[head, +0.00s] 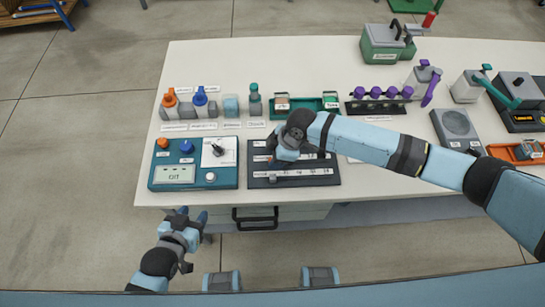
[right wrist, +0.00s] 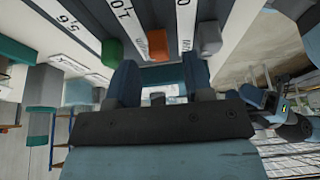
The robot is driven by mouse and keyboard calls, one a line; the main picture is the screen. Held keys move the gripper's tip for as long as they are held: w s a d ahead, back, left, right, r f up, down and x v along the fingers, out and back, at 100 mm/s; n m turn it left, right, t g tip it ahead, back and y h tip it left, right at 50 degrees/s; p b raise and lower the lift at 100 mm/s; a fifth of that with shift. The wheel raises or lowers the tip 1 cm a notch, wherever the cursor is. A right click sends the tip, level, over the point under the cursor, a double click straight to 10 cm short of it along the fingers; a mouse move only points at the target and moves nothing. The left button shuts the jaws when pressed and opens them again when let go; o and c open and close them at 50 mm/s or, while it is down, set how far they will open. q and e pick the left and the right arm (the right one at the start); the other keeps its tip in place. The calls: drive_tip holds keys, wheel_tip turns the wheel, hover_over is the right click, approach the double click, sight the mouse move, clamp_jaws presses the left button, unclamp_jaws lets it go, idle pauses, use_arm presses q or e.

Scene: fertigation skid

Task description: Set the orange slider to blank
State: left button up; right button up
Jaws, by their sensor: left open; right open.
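The dark slider panel (head: 325,180) lies near the table's front edge, with white scale strips along it. In the right wrist view the orange slider (right wrist: 157,45) stands between a green slider (right wrist: 112,52) and a grey slider (right wrist: 208,37). My right gripper (head: 274,164) is over the panel and hides part of it in the head view. In the right wrist view its open fingers (right wrist: 160,75) lie on either side of the orange slider's line; I cannot tell whether they touch it. My left gripper (head: 190,214) is open and empty, in front of the table edge.
A teal control box (head: 222,178) with knobs and a display stands left of the panel. Behind are orange and blue valves (head: 186,103), a green tray (head: 305,104) and a rack with purple knobs (head: 380,98). A drawer handle (head: 255,219) is below the panel.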

drive_tip(key=v, duration=1.1)
drive_tip(key=shift+r, duration=0.25)
drive_tip(key=s+a+f+m+t+y+p, duration=0.1)
drive_tip(key=s+a+m+t+y+p, duration=0.1)
drive_tip(key=s+a+m+t+y, duration=0.3)
drive_tip(key=s+d+f+m+t+h+p, duration=0.1)
drive_tip(key=s+d+f+m+t+h, duration=0.2)
drive_tip(key=d, duration=0.6)
drive_tip(key=s+d+f+m+t+h+p, duration=0.2)
drive_tip(key=s+d+f+m+t+h, duration=0.1)
drive_tip(key=s+d+m, duration=0.4)
drive_tip(key=shift+s+d, duration=0.7)
drive_tip(key=shift+d, duration=0.25)
drive_tip(key=shift+f, duration=0.1)
idle(1.2)
